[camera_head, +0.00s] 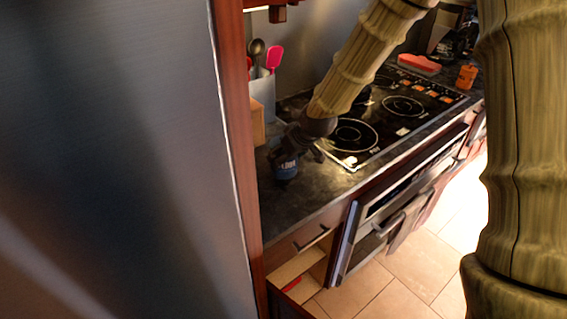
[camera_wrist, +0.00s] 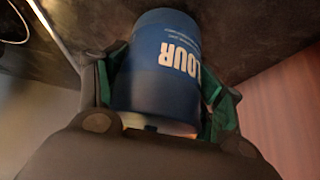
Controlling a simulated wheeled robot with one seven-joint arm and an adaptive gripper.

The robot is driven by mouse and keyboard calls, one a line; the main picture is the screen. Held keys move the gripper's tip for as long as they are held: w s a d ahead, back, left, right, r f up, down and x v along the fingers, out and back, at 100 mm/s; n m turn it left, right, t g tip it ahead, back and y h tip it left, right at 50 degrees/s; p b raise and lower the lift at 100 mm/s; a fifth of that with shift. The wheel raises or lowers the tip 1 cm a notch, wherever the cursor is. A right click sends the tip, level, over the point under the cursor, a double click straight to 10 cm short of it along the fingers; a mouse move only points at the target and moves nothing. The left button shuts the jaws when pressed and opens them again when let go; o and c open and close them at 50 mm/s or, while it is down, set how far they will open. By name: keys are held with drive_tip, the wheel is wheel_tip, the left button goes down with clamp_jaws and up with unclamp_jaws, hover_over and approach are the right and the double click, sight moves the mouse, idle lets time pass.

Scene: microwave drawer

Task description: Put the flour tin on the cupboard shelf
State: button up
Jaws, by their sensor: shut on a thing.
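The flour tin (camera_wrist: 162,65) is a blue cylinder with pale "FLOUR" lettering, partly cut off, and it fills the middle of the wrist view. My gripper (camera_wrist: 160,100) is shut on it, with a green-lined finger on each side of the tin. In the head view the flour tin (camera_head: 285,166) shows small and dark blue at the left end of the counter, below my gripper (camera_head: 296,150). I cannot tell whether its base touches the counter. No cupboard shelf can be made out in either view.
A large grey panel (camera_head: 110,150) with a wooden edge (camera_head: 235,140) blocks the left. A utensil holder (camera_head: 262,95) stands behind the tin. The cooktop (camera_head: 375,115) lies to the right. A drawer (camera_head: 300,275) below the counter is open.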

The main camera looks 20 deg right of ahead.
sight(285, 165)
drive_tip(key=shift+f+p, duration=0.6)
drive_tip(key=shift+f, duration=1)
drive_tip(key=shift+f, duration=0.15)
drive_tip(key=o, duration=1.4)
drive_tip(key=shift+c, duration=0.2)
drive_tip(key=shift+r, duration=0.2)
